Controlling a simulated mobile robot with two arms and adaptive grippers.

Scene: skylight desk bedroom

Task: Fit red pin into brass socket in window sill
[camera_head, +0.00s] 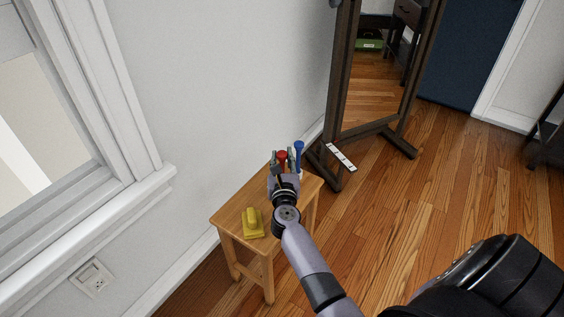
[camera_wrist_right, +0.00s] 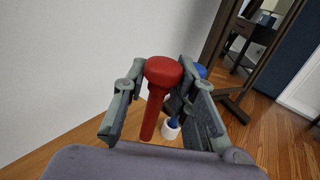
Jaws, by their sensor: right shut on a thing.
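The red pin (camera_head: 282,155) has a round, wide head and a thin shaft. In the right wrist view the pin (camera_wrist_right: 163,73) stands between the two grey fingers, head up, slightly tilted. My right gripper (camera_head: 284,163) is shut on it above the far end of a small wooden stool. The pin's lower tip shows in the wrist view, but I cannot tell whether it touches anything. The white window sill (camera_head: 120,217) runs along the left of the head view. I see no brass socket on its visible part. My left gripper is not in view.
A blue pin (camera_head: 299,147) stands in a white holder (camera_wrist_right: 171,130) close beside the right gripper. A yellow block with a handle (camera_head: 253,225) sits on the stool (camera_head: 232,208). A framed mirror (camera_head: 370,85) stands behind. A white strip (camera_head: 341,157) lies near its foot.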

